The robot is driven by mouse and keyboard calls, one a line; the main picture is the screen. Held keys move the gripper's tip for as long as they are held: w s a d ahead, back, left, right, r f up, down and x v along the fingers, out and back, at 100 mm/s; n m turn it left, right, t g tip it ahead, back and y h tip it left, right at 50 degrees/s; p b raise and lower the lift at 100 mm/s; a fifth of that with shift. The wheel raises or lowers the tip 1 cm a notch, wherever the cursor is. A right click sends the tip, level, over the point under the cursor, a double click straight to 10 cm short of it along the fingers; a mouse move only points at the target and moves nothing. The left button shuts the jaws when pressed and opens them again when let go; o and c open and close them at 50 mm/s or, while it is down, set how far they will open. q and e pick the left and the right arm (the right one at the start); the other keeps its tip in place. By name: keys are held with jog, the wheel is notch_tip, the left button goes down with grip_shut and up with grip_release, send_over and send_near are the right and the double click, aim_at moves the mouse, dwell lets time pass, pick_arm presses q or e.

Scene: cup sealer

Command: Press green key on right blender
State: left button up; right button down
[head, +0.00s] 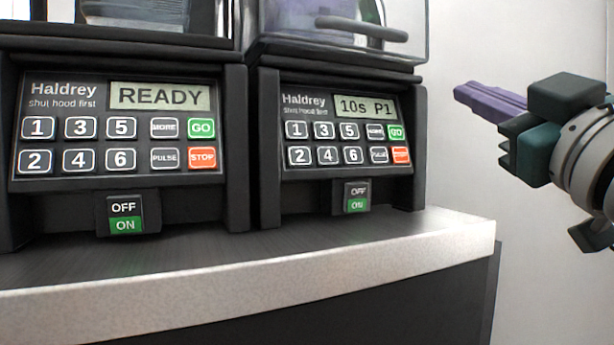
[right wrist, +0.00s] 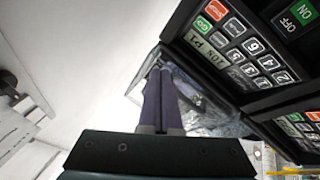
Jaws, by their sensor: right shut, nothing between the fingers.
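The right blender (head: 345,140) has a black front with white number keys and a display reading "10s P1". Its green GO key (head: 396,132) is at the right end of the upper key row, above the orange STOP key (head: 400,155). The green key also shows in the right wrist view (right wrist: 215,10). My right gripper (head: 460,91) is shut and empty, with its purple fingers pointing left. In the head view it is to the right of the right blender and a little above the green key, apart from the panel. My left gripper is out of view.
The left blender (head: 120,125) stands beside it with a display reading "READY". Both have an OFF/ON switch below, with ON in green. Clear hoods (head: 400,40) sit above the panels. The counter's pale front edge (head: 300,272) runs below, and the space right of the blenders is free.

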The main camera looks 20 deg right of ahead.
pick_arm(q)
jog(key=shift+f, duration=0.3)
pick_arm(e)
jog(key=shift+f, duration=0.15)
jog(key=b, duration=0.4)
send_near(396, 133)
jog(key=w+d+r, duration=0.2)
jog(key=w+r, duration=0.2)
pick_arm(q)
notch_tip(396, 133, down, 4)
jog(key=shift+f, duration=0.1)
pick_arm(e)
jog(key=shift+w+r, duration=0.1)
jog(key=shift+w, duration=0.25)
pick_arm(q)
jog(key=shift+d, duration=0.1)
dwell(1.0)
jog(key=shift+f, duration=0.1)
pick_arm(e)
jog(key=shift+w, duration=0.35)
